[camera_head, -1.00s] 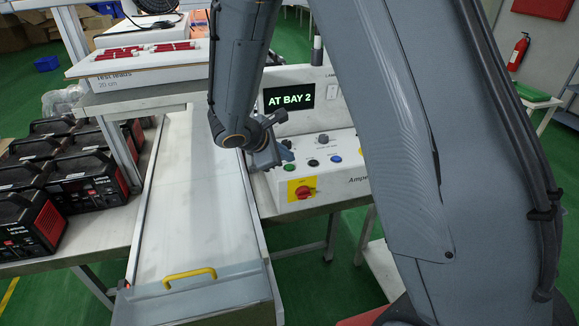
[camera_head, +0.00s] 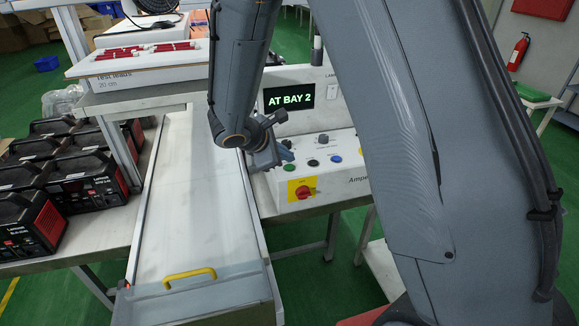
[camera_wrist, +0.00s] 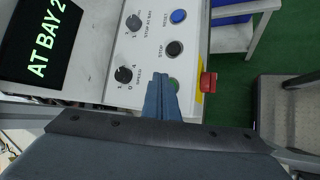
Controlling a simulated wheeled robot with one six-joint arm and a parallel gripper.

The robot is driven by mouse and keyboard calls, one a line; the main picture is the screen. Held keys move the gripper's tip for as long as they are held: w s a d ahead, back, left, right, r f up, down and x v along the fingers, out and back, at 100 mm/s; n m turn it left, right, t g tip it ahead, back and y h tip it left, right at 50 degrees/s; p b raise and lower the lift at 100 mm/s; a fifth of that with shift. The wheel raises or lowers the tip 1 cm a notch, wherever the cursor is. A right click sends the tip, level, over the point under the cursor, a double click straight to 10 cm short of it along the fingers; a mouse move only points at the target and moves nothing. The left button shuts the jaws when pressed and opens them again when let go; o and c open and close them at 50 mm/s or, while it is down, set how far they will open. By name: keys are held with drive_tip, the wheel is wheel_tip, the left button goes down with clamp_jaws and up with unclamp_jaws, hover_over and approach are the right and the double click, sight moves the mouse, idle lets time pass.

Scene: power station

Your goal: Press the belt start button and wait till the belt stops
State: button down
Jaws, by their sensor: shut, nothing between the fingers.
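The control box (camera_head: 335,182) stands right of the belt, and its display (camera_head: 289,96) reads "AT BAY 2". A green button (camera_head: 290,168) sits at the left of its button row, beside a black button (camera_head: 313,162) and a blue button (camera_head: 336,159). My gripper (camera_head: 284,153) is shut, just above the green button. In the wrist view the closed fingers (camera_wrist: 160,84) partly cover the green button (camera_wrist: 174,83); I cannot tell whether they touch it. The black STOP button (camera_wrist: 174,48) and blue RESET button (camera_wrist: 178,17) are clear. The pale belt (camera_head: 198,215) looks empty.
A yellow handle (camera_head: 190,277) crosses the belt's near end. A box of red test leads (camera_head: 140,62) is on the shelf above.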

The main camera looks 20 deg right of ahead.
drive_tip(key=shift+f, duration=0.1)
drive_tip(key=shift+f+b, duration=0.35)
drive_tip(key=shift+b, duration=0.15)
